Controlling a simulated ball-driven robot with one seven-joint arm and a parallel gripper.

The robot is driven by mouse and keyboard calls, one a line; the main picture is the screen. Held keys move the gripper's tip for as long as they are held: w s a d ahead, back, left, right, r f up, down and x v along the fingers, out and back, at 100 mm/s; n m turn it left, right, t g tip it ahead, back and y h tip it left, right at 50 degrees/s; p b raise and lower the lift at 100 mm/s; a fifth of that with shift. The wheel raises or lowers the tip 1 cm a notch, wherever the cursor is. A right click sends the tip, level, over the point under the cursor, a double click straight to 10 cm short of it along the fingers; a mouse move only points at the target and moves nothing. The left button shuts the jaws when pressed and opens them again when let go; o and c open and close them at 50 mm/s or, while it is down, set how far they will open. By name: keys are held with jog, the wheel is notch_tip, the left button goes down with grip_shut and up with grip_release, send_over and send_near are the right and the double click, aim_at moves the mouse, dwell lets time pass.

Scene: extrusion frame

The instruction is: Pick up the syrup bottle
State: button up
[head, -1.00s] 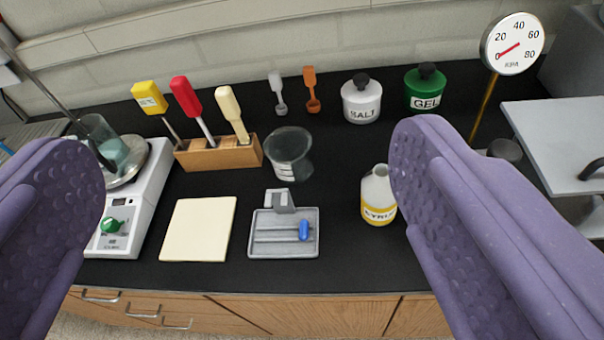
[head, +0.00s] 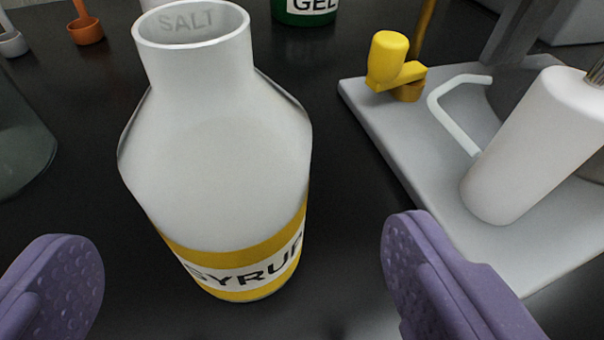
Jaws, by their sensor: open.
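The syrup bottle (head: 215,150) stands upright on the black counter, large and left of centre in the head view. It is white with an open neck and a yellow and white band reading SYRUP. My gripper (head: 240,290) is open, with one purple finger at the lower left and the other at the lower right. The bottle's lower part lies between and beyond the fingertips in the picture. A dark gap shows on each side, and neither finger appears to touch it.
A grey machine base (head: 440,140) with a white cylindrical handle (head: 535,145) and a yellow knob (head: 388,60) stands close on the right. A clear beaker (head: 20,140) is at the left edge.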

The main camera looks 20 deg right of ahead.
aim_at(225, 179)
jog(key=b+x, duration=0.1)
jog(key=x, duration=0.2)
jog(key=b+x, duration=0.1)
jog(key=x, duration=0.2)
jog(key=shift+w+a+r, duration=0.1)
jog(key=shift+a+r, duration=0.15)
jog(key=shift+r, duration=0.1)
jog(key=c, duration=1.1)
jog(key=shift+r, duration=0.1)
jog(key=shift+c, duration=0.2)
